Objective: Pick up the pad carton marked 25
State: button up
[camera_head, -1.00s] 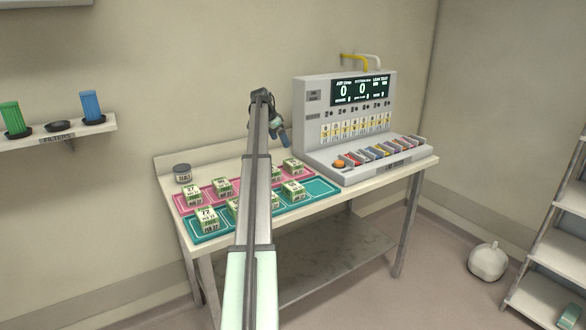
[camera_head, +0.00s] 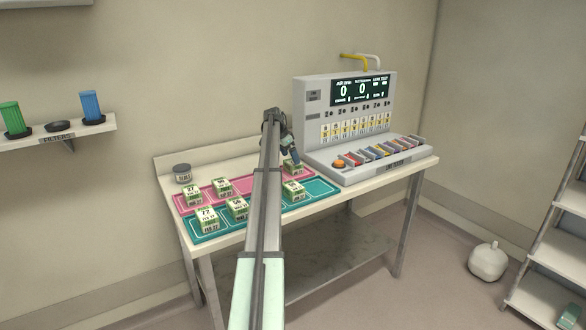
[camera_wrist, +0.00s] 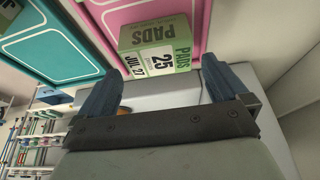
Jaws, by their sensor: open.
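The pad carton marked 25 (camera_wrist: 158,57) is a green and white box on the pink tray (camera_wrist: 119,17). In the wrist view it stands just beyond my fingertips, within the gap between them. In the head view the same carton (camera_head: 294,170) is at the right end of the pink tray, partly covered by my gripper (camera_head: 296,162). My gripper also shows in the wrist view (camera_wrist: 160,82), with its two blue fingers apart and nothing between them. I cannot tell whether a finger touches the carton.
Other cartons, such as the one marked 72 (camera_head: 207,219), stand on the pink and teal (camera_head: 322,187) trays. A grey console (camera_head: 314,133) stands close to the right. A grey jar (camera_head: 182,174) is at the back left. My arm hides the middle of the trays.

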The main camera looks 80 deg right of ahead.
jog(key=shift+x, duration=2.25)
jog(key=c, duration=0.8)
jog(key=shift+r, duration=0.1)
